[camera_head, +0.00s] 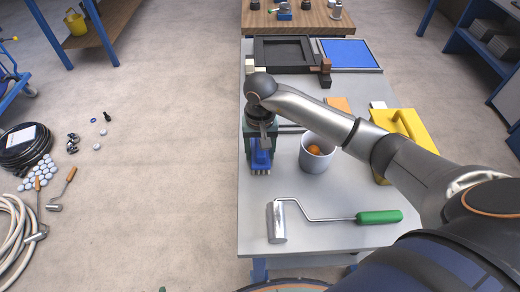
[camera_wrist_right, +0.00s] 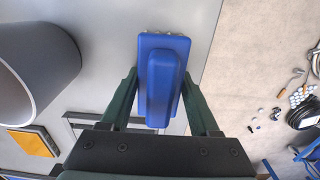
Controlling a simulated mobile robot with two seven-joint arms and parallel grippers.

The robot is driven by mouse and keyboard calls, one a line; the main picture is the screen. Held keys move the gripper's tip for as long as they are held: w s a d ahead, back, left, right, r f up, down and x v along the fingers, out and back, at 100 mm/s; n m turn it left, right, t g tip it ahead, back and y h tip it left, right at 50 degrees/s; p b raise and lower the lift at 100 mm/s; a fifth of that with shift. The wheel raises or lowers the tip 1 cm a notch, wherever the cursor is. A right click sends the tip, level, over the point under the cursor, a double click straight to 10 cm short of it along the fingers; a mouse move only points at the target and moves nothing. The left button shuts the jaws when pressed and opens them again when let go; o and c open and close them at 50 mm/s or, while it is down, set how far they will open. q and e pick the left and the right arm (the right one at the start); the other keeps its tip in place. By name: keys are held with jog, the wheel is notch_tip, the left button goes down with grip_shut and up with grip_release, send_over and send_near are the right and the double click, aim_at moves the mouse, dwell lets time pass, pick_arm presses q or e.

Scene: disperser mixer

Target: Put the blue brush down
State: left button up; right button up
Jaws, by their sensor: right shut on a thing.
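The blue brush (camera_head: 261,160) is at the left edge of the grey table (camera_head: 338,192) in the head view, bristles toward the front. My right gripper (camera_head: 260,142) reaches down over it and is shut on it. In the right wrist view the blue brush (camera_wrist_right: 163,80) sits between the two dark green fingers of my right gripper (camera_wrist_right: 161,95). I cannot tell whether the brush touches the tabletop. My left gripper is not in view.
A white-grey bucket (camera_head: 315,155) with something orange inside stands right of the brush. A paint roller (camera_head: 278,221) with a green handle lies at the front. A yellow case (camera_head: 408,128) stands at the right. The floor lies beyond the left edge.

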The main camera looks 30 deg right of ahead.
jog(key=shift+f, duration=0.15)
jog(key=o, duration=1.4)
jog(key=shift+o, duration=0.2)
notch_tip(320, 180, up, 12)
jog(key=shift+b, duration=0.4)
jog(key=shift+r, duration=0.2)
